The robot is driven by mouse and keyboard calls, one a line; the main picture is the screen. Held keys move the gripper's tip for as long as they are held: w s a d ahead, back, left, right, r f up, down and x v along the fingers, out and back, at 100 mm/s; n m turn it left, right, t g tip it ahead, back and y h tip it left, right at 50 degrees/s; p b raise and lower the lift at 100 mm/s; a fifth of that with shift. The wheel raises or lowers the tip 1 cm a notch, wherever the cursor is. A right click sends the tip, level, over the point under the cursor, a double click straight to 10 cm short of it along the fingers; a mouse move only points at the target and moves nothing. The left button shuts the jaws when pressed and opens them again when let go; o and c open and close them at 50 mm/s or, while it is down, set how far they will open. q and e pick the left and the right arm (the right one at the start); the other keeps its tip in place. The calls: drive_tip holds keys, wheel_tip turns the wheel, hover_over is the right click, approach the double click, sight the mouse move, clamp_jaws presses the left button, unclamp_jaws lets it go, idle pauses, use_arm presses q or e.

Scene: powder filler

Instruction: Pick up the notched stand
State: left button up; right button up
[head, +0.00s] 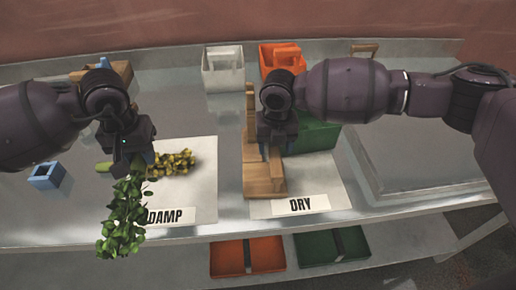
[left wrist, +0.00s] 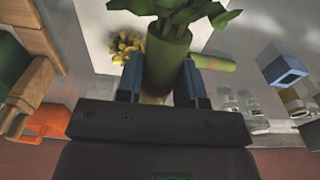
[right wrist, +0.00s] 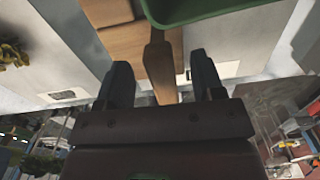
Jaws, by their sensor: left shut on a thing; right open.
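The notched stand, a light wooden piece with a tall upright (head: 250,130) and a flat foot, stands on the white DRY sheet (head: 325,190). My right gripper (head: 277,150) is over it, open. In the right wrist view a narrow wooden upright (right wrist: 158,65) shows between the open fingers, with a gap on each side; I cannot tell how deep it is. My left gripper (head: 132,160) is shut on a leafy green bunch (head: 122,220), by its thick green stem (left wrist: 168,60), above the front of the DAMP sheet (head: 200,200). My right arm hides part of the stand's surroundings.
A green bin (head: 318,138) stands close to the stand's right. A yellow-green bunch (head: 172,162) lies on the DAMP sheet. A blue holder (head: 47,176) is at left. White (head: 223,70) and orange (head: 268,60) carriers stand behind. A grey tray (head: 410,165) is at right.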

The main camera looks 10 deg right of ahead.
drive_tip(key=shift+f, duration=1.35)
clamp_jaws()
drive_tip(key=shift+a, duration=0.1)
drive_tip(key=shift+r, duration=0.65)
wheel_tip(320, 180, up, 3)
drive_tip(key=shift+f, duration=0.15)
drive_tip(key=s, duration=1.8)
drive_tip(key=shift+f+b, duration=0.25)
drive_tip(key=shift+b, duration=0.1)
drive_tip(key=shift+w, duration=0.1)
